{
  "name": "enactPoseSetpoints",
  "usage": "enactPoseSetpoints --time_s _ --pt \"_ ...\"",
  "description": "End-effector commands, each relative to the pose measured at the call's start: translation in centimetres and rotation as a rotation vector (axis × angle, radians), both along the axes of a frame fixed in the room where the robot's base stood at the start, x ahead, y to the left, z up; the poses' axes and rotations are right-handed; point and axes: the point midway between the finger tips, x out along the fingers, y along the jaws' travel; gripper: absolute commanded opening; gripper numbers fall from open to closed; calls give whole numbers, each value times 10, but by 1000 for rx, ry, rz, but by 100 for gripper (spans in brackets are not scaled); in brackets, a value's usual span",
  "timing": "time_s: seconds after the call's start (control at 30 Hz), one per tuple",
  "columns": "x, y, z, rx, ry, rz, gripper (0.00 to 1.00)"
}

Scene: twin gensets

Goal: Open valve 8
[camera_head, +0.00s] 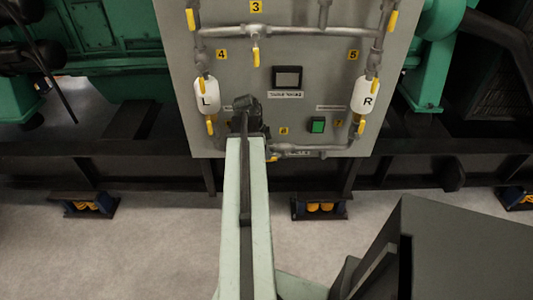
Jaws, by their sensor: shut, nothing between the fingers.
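The grey valve panel (240,75) stands ahead with pipes and several yellow-handled valves. A small yellow number tag (283,130) low in the middle looks like 8, but is too small to read surely. Below it, a yellow valve handle (273,157) shows on the bottom pipe (315,149), just right of my arm and partly hidden by it. My gripper (247,104) is dark, shut and empty, in front of the lower middle of the panel, up and left of that handle. I cannot tell if it touches anything. My arm hides part of the bottom pipe.
White cylinders marked L (207,96) and R (366,95) flank the panel. A display (287,78) and a green button (317,125) sit between them. Dark frame rails (420,146) run behind. Green machinery (432,60) stands on both sides.

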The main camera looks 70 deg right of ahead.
Motion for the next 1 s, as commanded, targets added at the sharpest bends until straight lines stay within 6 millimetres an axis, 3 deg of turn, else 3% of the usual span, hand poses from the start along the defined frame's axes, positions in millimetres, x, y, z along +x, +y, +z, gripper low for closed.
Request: enactPoseSetpoints --time_s 0.27,0.7,1.0 --pt "3 7 32 0 0 3 0" --pt "35 29 125 0 0 3 0" --pt "42 32 128 0 0 2 0"
